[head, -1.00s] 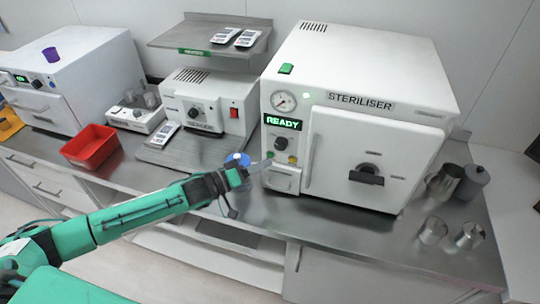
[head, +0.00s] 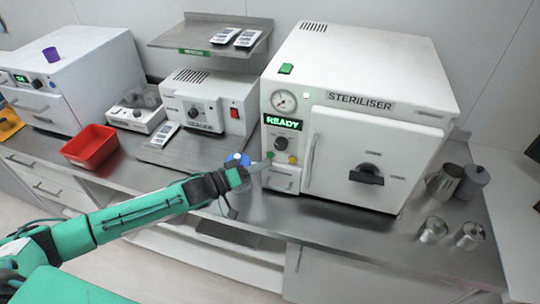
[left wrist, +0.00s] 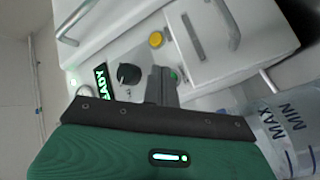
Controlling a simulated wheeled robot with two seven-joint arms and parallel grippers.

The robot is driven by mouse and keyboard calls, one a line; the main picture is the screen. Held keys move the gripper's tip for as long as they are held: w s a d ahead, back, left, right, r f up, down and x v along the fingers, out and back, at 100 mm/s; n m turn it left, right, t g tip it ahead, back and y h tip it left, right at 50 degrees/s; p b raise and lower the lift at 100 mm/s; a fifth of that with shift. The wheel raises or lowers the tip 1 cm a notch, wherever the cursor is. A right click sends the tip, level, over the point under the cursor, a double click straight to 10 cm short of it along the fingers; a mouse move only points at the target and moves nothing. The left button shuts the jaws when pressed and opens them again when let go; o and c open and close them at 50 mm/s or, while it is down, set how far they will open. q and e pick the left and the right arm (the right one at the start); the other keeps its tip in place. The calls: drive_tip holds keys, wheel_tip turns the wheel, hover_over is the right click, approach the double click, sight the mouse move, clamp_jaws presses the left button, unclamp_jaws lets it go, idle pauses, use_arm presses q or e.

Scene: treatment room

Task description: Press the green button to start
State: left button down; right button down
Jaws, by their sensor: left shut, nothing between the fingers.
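The white steriliser (head: 385,110) stands on the steel counter with a lit READY display (head: 284,122). Below its dark knob (head: 281,143) are a green button (head: 270,155) and a yellow button (head: 292,159). My left gripper (head: 265,164) is shut and empty, its fingertips at the panel by the green button. In the left wrist view the fingers (left wrist: 162,82) partly cover the green button (left wrist: 174,76); I cannot tell whether they touch it. The yellow button (left wrist: 156,39) is clear of them. My right gripper is not in view.
A clear container marked MAX and MIN (left wrist: 285,128) is close beside the left gripper. A blue round thing (head: 238,158) shows behind the wrist. Metal cups (head: 433,229) stand right of the steriliser, and a red tray (head: 90,147) lies left.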

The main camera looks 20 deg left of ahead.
use_arm(q)
drive_tip(key=shift+w, duration=0.15)
drive_tip(key=shift+w, duration=0.25)
drive_tip(key=shift+w+r, duration=0.1)
drive_tip(key=shift+w, duration=0.45)
idle(1.2)
drive_tip(key=shift+s, duration=0.1)
drive_tip(key=shift+s+f, duration=0.25)
drive_tip(key=shift+f, duration=0.05)
drive_tip(key=shift+s+a+f, duration=0.15)
drive_tip(key=shift+s+a, duration=0.05)
drive_tip(key=shift+s, duration=0.2)
